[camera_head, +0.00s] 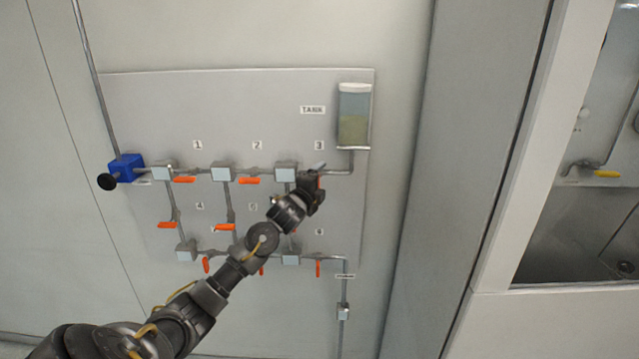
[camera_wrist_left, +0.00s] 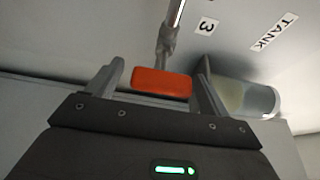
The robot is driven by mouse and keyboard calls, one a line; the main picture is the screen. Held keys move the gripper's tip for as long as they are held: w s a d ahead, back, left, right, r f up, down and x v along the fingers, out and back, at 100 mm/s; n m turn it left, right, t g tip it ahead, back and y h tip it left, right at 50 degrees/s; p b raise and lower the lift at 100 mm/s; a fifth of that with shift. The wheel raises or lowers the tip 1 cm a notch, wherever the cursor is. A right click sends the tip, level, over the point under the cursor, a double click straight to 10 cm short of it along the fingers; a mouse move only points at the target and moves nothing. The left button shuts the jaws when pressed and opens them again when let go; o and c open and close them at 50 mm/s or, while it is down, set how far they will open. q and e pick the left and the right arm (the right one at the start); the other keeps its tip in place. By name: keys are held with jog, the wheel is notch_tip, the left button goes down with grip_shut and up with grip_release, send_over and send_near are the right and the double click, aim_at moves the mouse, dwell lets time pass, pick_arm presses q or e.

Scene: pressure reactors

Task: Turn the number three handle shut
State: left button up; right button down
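The number three handle is an orange lever (camera_wrist_left: 161,83) below the "3" label (camera_wrist_left: 207,26) in the left wrist view. My left gripper (camera_head: 318,174) is at this handle. My right gripper is not in view.
A grey panel (camera_head: 240,100) carries pipes and several other orange handles, such as those under labels 1 (camera_head: 184,180) and 2 (camera_head: 249,181). A tank (camera_head: 354,118) hangs at upper right. A blue block (camera_head: 125,168) is at left. My left arm covers part of the lower row.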

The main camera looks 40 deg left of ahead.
pick_arm(q)
jog(key=shift+s, duration=0.1)
jog(key=shift+s+d+f, duration=0.1)
jog(key=shift+s, duration=0.15)
jog(key=b+v, duration=0.4)
jog(key=v, duration=0.6)
